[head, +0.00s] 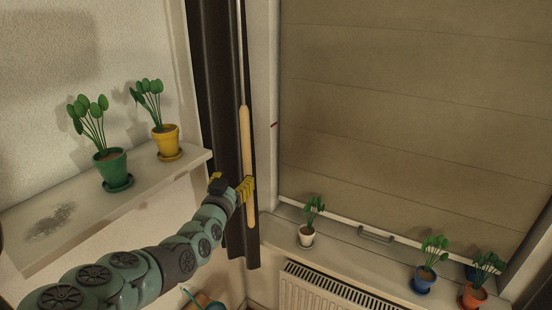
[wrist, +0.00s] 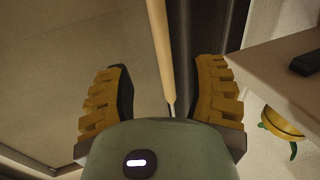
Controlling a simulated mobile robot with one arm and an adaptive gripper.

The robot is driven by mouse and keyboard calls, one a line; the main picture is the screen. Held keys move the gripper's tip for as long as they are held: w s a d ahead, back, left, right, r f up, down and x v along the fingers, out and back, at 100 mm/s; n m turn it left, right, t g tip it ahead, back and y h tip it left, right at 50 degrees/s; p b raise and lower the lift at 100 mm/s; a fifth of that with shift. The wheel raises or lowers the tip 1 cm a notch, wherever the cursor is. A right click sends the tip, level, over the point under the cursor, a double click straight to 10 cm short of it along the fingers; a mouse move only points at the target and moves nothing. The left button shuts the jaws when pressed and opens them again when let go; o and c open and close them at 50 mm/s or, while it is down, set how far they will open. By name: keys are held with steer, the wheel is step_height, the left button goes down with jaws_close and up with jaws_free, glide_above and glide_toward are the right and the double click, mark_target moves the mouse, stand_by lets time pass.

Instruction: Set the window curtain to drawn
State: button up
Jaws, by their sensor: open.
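The dark brown curtain (head: 222,110) hangs gathered in a narrow bundle at the left side of the window in the head view. A pale wooden wand (head: 246,150) hangs along its right edge on a thin rod. In the wrist view the wand (wrist: 159,45) runs down between my two yellow fingers, with the dark curtain (wrist: 208,25) to its right. My gripper (head: 231,183) is at the wand's lower half in the head view. It is open, with gaps on both sides of the wand in the wrist view (wrist: 163,85).
A wall shelf (head: 150,193) with a green pot (head: 110,167) and a yellow pot (head: 166,142) stands left, close above my arm. A beige panelled blind (head: 410,100) covers the window. Several potted plants stand on the sill (head: 345,245), above a radiator (head: 320,290).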

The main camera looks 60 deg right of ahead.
mark_target(247, 163)
steer(key=b+x, duration=0.3)
steer(key=f+b+x, duration=0.1)
steer(key=x, duration=0.1)
steer(key=shift+w+d+r+b, duration=0.25)
steer(key=shift+d+b, duration=0.15)
steer(key=shift+b, duration=0.2)
steer(key=shift+d+r, duration=0.25)
steer(key=shift+d, duration=0.1)
steer(key=shift+d+f, duration=0.1)
steer(key=shift+f, duration=0.2)
steer(key=shift+w+d+f+b, duration=0.2)
steer(key=shift+d+b, duration=0.15)
steer(key=shift+b, duration=0.05)
steer(key=shift+w+d+r+b, duration=0.25)
steer(key=shift+d+r+b, duration=0.05)
steer(key=shift+d+r, duration=0.4)
steer(key=shift+w+d+f, duration=0.15)
steer(key=shift+d+f, duration=0.25)
steer(key=shift+f, duration=0.15)
steer(key=shift+w+d+b, duration=0.2)
steer(key=shift+d+b, duration=0.2)
steer(key=shift+b, duration=0.05)
steer(key=shift+w+d+r, duration=0.15)
steer(key=shift+d+r, duration=0.25)
steer(key=shift+r, duration=0.05)
steer(key=shift+c, duration=0.2)
